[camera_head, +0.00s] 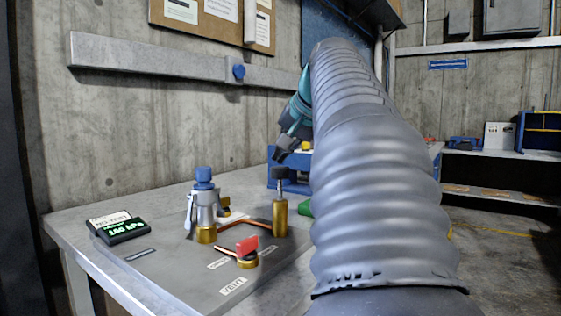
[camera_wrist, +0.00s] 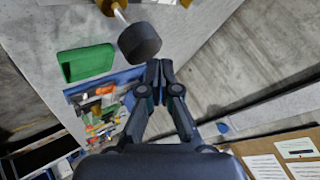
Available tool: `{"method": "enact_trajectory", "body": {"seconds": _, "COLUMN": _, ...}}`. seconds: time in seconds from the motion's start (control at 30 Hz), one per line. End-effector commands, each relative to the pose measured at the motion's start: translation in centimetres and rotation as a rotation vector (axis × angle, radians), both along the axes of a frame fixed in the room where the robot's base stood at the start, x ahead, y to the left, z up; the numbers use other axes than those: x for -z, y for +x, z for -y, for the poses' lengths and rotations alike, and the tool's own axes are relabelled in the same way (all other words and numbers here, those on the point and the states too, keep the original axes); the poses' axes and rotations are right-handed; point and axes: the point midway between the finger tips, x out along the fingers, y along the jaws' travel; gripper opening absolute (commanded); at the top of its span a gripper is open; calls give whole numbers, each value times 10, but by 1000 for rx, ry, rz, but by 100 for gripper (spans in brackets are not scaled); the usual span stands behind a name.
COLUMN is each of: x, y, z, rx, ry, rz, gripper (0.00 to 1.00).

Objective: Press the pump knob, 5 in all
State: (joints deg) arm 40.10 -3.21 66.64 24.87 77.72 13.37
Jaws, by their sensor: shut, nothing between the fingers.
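The pump has a brass cylinder (camera_head: 280,218) with a thin rod and a dark knob (camera_head: 281,173) on top, standing on the bench plate. The knob also shows in the wrist view (camera_wrist: 140,42), just beyond and left of my fingertips. My gripper (camera_head: 281,155) is shut and empty, its tips just above the knob in the head view; the wrist view (camera_wrist: 158,70) shows the fingers together. I see a narrow gap between tips and knob. The rod is visible below the knob. A small display (camera_head: 122,230) reads about 160 kPa in green.
A silver fitting with a blue cap (camera_head: 203,174) stands left of the pump. A red-handled valve (camera_head: 247,244) sits in front, by a VENT label. A concrete wall rises behind.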

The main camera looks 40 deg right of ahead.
Motion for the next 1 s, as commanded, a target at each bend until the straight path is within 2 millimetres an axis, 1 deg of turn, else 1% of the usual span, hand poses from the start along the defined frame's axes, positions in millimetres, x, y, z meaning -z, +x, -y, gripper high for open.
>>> {"method": "enact_trajectory", "body": {"seconds": 0.03, "x": -5, "y": 0, "z": 0, "rx": 0, "ry": 0, "rz": 0, "gripper": 0}}
{"method": "enact_trajectory", "body": {"seconds": 0.37, "x": -5, "y": 0, "z": 0, "rx": -1, "ry": -1, "rz": 1, "gripper": 0}}
{"method": "enact_trajectory", "body": {"seconds": 0.47, "x": -8, "y": 0, "z": 0, "rx": -1, "ry": -1, "rz": 1, "gripper": 0}}
{"method": "enact_trajectory", "body": {"seconds": 0.7, "x": -29, "y": 0, "z": 0, "rx": 0, "ry": -1, "rz": 2, "gripper": 0}}
{"method": "enact_trajectory", "body": {"seconds": 1.0, "x": -50, "y": 1, "z": 0, "rx": -1, "ry": -2, "rz": 3, "gripper": 0}}
